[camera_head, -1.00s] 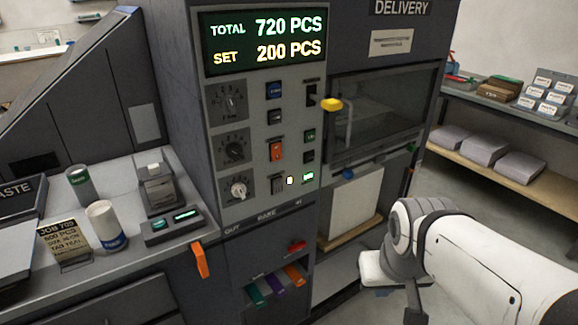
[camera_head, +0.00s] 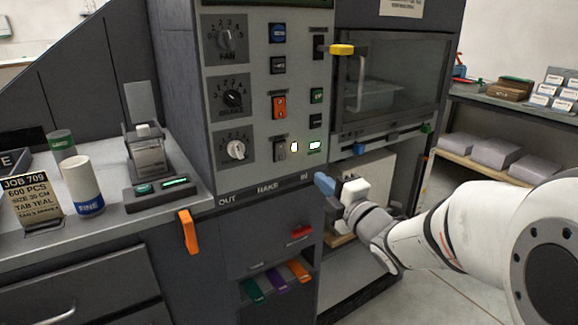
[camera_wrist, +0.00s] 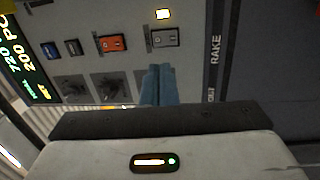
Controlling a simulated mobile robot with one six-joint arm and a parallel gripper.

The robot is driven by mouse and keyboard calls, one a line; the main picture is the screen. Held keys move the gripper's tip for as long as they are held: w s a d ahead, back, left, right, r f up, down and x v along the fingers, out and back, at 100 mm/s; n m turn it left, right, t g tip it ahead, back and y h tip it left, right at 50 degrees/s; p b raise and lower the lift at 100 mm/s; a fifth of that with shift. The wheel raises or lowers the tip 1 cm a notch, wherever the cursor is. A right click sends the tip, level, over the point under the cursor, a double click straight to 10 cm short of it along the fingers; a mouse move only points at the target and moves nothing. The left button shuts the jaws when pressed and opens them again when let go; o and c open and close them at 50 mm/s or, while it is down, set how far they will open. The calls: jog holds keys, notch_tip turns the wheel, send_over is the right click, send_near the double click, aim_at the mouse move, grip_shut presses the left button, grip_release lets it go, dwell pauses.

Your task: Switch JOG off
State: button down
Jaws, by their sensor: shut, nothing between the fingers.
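My gripper (camera_head: 325,183) has blue fingers, shut and empty, low in front of the right part of the control panel. In the wrist view the shut fingers (camera_wrist: 159,84) point at the panel near a grey rocker switch (camera_wrist: 165,38), with a gap of panel between them in the picture. A lit white lamp (camera_wrist: 163,14) sits beside that switch. In the head view the same grey rocker (camera_head: 280,149) is below an orange rocker (camera_head: 279,107), with its lit lamp (camera_head: 294,146) to the right. I cannot read a JOG label on any switch.
Three dials, the lowest one (camera_head: 236,150), stand left of the switches. A yellow-tipped handle (camera_head: 342,49) juts out at the glass door. An orange lever (camera_head: 188,231) hangs at the counter edge.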

aim_at(282, 147)
jog(key=shift+s+a+n+y, duration=0.1)
jog(key=shift+a+n+y, duration=0.2)
jog(key=shift+n, duration=0.1)
jog(key=x, duration=1.4)
